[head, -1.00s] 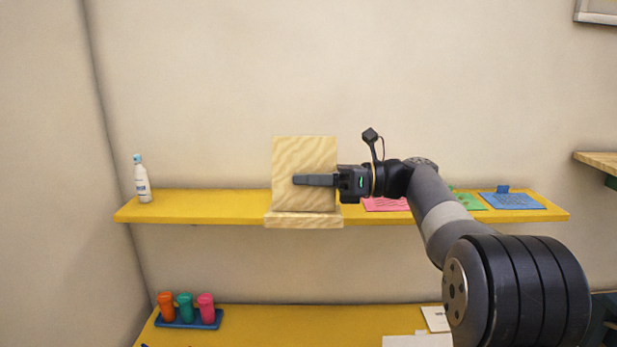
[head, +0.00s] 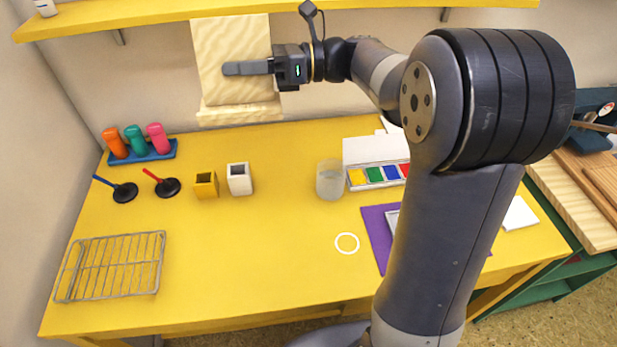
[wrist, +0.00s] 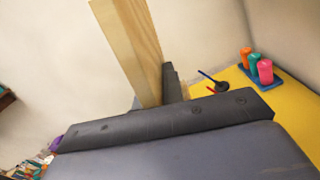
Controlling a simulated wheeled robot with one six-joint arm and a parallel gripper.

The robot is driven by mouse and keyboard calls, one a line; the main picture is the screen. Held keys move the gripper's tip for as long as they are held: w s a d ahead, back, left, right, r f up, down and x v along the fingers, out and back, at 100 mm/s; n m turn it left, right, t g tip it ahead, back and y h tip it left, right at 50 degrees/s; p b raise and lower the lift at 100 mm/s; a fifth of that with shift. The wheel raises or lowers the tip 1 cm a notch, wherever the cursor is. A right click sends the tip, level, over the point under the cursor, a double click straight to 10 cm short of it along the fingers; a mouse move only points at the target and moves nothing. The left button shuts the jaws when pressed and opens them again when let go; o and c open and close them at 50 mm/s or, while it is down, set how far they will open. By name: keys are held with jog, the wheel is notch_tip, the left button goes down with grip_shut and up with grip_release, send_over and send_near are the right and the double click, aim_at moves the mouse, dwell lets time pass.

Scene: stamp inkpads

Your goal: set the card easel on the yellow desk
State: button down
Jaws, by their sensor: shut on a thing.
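The card easel (head: 225,92) is a pale wooden board with a ledge along its bottom. My gripper (head: 250,68) is shut on it, one dark finger lying across its front face. The easel looks upright, in front of the wall between the yellow shelf and the desk's back edge. Its ledge appears just above the back of the yellow desk (head: 260,260); I cannot tell the exact gap. In the wrist view the easel (wrist: 128,50) shows edge-on between the fingers, and the desk (wrist: 215,92) shows at the right.
Stamps in a blue rack (head: 145,152), two black-based tools, two small cups (head: 239,180), a glass (head: 330,180), a paint set (head: 378,172), a white ring (head: 347,243) and a wire rack (head: 112,266) stand on the desk. The desk's middle front is clear. The yellow shelf (head: 150,14) hangs above.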

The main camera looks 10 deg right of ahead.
jog(key=shift+s+a+f+b, duration=0.4)
jog(key=shift+s+f+b, duration=1.65)
jog(key=shift+f, duration=3.2)
jog(key=shift+s+a+f+b, duration=0.35)
jog(key=shift+s+f+b, duration=0.9)
jog(key=shift+f+b, duration=2.75)
jog(key=shift+s+a+f+b, duration=0.4)
jog(key=shift+s+f+b, duration=1)
jog(key=shift+f, duration=5.1)
jog(key=shift+s+f, duration=0.15)
jog(key=shift+s, duration=0.1)
jog(key=c, duration=1.5)
grip_release()
jog(key=shift+d+r+p, duration=0.15)
jog(key=shift+r+p, duration=0.05)
jog(key=shift+p, duration=0.1)
jog(key=p, duration=0.2)
send_over(308, 234)
